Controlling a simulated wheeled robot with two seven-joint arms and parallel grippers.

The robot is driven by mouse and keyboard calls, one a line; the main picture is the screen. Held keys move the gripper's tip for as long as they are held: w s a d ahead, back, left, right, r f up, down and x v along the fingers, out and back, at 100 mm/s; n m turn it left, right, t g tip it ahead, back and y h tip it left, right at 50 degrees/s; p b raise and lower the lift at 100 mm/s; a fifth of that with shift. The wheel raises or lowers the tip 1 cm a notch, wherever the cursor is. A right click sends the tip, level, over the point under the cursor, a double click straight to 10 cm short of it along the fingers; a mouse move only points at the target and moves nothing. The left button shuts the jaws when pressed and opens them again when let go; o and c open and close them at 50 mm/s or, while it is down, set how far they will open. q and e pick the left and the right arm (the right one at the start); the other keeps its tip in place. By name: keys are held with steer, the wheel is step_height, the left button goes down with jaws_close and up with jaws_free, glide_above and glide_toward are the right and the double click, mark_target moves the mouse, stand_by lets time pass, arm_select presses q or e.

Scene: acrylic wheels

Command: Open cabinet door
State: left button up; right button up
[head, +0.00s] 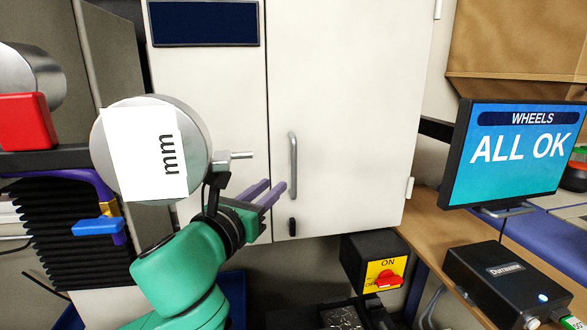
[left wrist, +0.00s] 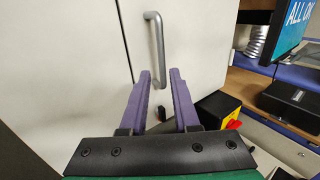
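The white cabinet door (head: 350,100) is shut, with a vertical grey bar handle (head: 293,165) near its left edge and hinges on its right edge. A small black lock (head: 292,227) sits below the handle. My left gripper (head: 275,191) is just left of the handle's lower end, its purple fingers pointing toward the door. In the left wrist view the fingers (left wrist: 160,80) are apart with nothing between them, and the handle (left wrist: 155,45) stands ahead of and above the fingertips. My right gripper is not in view.
A monitor (head: 515,150) and a black box (head: 510,280) stand on the wooden bench right of the cabinet. A yellow switch box with a red knob (head: 386,279) is below the door. A machine with a metal cylinder (head: 150,125) is at left.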

mark_target(293, 170)
arm_select(q)
steer(key=x, duration=0.1)
steer(key=p+x, duration=0.1)
steer(key=x, duration=0.1)
steer(key=r+p+x, duration=0.1)
steer(key=shift+w+d, duration=0.25)
steer(key=shift+d, duration=0.15)
steer(key=x, duration=0.4)
steer(key=p+x, duration=0.1)
steer(key=x, duration=0.1)
steer(key=shift+w+f, duration=0.25)
steer(key=shift+f, duration=0.1)
steer(key=shift+s+a, duration=0.1)
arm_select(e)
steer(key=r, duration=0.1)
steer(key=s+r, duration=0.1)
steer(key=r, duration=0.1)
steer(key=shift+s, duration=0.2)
arm_select(q)
jaws_close()
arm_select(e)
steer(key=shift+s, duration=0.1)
arm_select(q)
steer(key=shift+f, duration=0.1)
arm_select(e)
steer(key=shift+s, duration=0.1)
